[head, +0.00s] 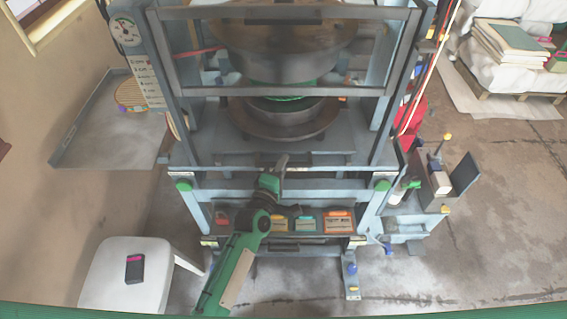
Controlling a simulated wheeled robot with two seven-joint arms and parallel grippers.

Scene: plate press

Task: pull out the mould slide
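The press (385,62) stands in the middle of the head view, a grey-blue frame with dark bars across its front. Inside it a large round upper block (270,55) sits above a lower round mould (285,118), with a green ring between them. The mould rests on what looks like the mould slide (335,145), inside the frame. My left gripper (283,161) is at the slide's front edge, by a dark bar. Its fingers are small and partly merge with the bar, so I cannot tell whether they grip it. My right gripper is not in view.
A white stool (120,260) with a dark handheld device (134,268) stands at lower left. A grey side tray (100,125) is left of the press. Small labelled boxes (306,224) sit below the slide. A side shelf (420,205) juts out at right.

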